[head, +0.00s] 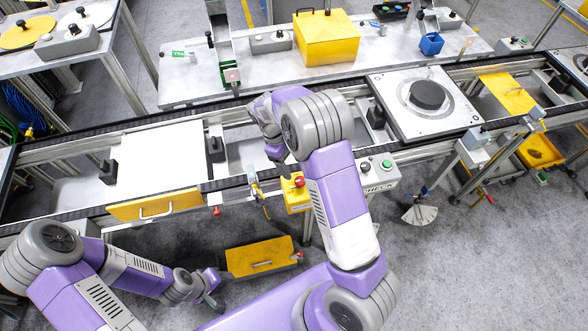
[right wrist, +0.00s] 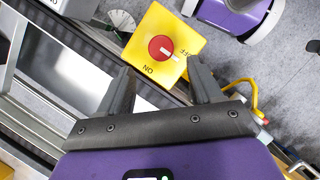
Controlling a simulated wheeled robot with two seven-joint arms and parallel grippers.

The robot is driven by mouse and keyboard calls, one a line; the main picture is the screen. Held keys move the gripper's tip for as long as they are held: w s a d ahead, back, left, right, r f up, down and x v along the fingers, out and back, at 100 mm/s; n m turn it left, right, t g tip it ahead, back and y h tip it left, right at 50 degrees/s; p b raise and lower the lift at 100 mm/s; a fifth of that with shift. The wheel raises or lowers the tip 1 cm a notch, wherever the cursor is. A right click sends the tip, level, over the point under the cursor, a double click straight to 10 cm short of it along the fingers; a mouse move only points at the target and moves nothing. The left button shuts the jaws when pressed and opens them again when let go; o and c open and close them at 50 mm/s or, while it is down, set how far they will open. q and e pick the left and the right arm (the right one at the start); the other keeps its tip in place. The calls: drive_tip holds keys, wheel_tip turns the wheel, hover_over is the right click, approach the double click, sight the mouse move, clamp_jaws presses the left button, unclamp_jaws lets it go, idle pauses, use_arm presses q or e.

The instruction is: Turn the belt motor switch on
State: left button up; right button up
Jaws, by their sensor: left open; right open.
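The belt motor switch is a yellow box (head: 297,201) with a round red knob (head: 299,181), at the front edge of the conveyor in the head view. In the right wrist view the red knob (right wrist: 161,48) sits on the yellow face (right wrist: 148,68), with ON and OFF printed beside it. I cannot tell which mark the knob points to. My right gripper (right wrist: 160,68) is open and empty, its fingertips apart on either side of the box's near part, with the knob beyond them. My left gripper (head: 214,303) is low at the bottom left, away from the switch.
A white plate (head: 163,158) and a pallet with a black disc (head: 428,94) sit along the conveyor.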

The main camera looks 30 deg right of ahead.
sight(300, 180)
drive_tip(key=x, duration=0.6)
drive_tip(key=shift+s+r, duration=0.1)
drive_tip(key=shift+s, duration=0.1)
drive_tip(key=c, duration=1)
drive_tip(key=shift+c, duration=0.2)
